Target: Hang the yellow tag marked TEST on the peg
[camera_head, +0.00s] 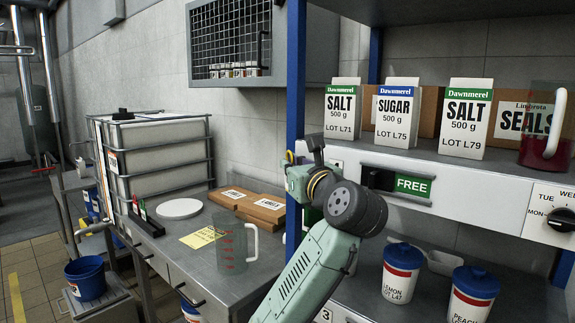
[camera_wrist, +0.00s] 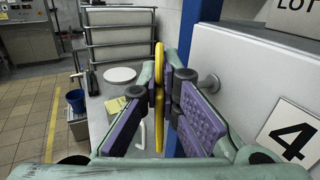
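The yellow tag (camera_wrist: 159,100) shows edge-on in the wrist view as a narrow upright strip with a rounded top, so its marking cannot be read. My gripper (camera_wrist: 166,86) is shut on it, with the purple-padded fingers on either side. A grey round-ended peg (camera_wrist: 209,83) sticks out from the white panel just right of the fingertips. The tag is left of the peg in the picture and looks apart from it; the depth gap is hard to judge.
A blue post (camera_head: 295,75) stands beside the shelf unit. A white label marked 4 (camera_wrist: 289,132) is on the panel, right of the peg. The steel table (camera_head: 190,262) holds a clear jug (camera_head: 232,248), a white disc (camera_head: 180,208), boxes and a yellow note (camera_head: 202,237).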

